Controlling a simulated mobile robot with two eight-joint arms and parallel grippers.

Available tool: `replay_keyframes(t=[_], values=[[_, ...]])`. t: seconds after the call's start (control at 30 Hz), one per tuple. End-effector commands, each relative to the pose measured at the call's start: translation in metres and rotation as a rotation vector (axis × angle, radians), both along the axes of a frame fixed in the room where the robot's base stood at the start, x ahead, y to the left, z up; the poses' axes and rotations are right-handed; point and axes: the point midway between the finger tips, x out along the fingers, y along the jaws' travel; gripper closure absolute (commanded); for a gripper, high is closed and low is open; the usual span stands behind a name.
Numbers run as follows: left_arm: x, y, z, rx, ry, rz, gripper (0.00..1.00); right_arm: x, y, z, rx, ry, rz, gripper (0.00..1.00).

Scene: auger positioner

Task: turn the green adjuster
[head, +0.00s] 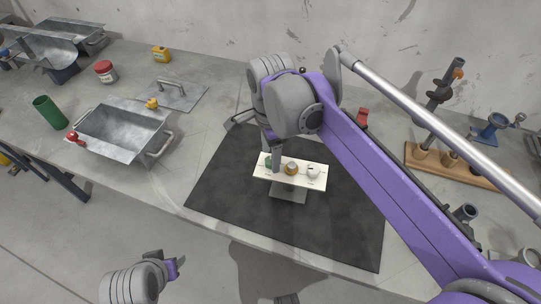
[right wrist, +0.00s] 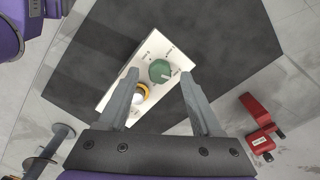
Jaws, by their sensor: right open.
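The green adjuster (right wrist: 160,70) is a round knob with a pale mark on a white panel (right wrist: 128,66). In the head view the green adjuster (head: 268,163) is at the panel's left end, partly hidden by my right gripper. My right gripper (right wrist: 160,86) is open and empty above the panel, its fingertips to either side of the knob in the wrist view; contact cannot be told. A yellow-brown knob (head: 291,168) and a white knob (head: 312,172) sit to the right on the panel (head: 287,183). My left gripper (head: 177,265) is low at the left, away from the panel, its jaws unclear.
The panel stands on a dark mat (head: 235,190) with bare room around it. A metal bin (head: 120,130), green cup (head: 50,112) and red jar (head: 105,71) are at left. A wooden stand (head: 455,168) is at right. A red object (right wrist: 262,122) lies beside the mat.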

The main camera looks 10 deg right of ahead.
Motion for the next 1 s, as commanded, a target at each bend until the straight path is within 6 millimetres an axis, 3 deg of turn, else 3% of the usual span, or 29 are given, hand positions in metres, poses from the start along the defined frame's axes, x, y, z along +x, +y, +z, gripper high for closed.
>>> replay_keyframes(t=[0.4, 0.77, 1.0], values=[[-0.0002, 0.0000, -0.0011, 0.000, 0.000, 0.000, 0.50, 0.0000, -0.0002, -0.0104, 0.000, 0.000, 0.000, 0.34], [-0.0002, 0.0000, -0.0011, 0.000, 0.000, 0.000, 0.50, -0.0001, -0.0001, -0.0102, 0.000, -0.001, 0.000, 0.97], [-0.0002, 0.0000, -0.0008, 0.000, 0.000, 0.000, 0.50, -0.0001, -0.0001, -0.0101, 0.000, -0.001, 0.003, 1.00]])
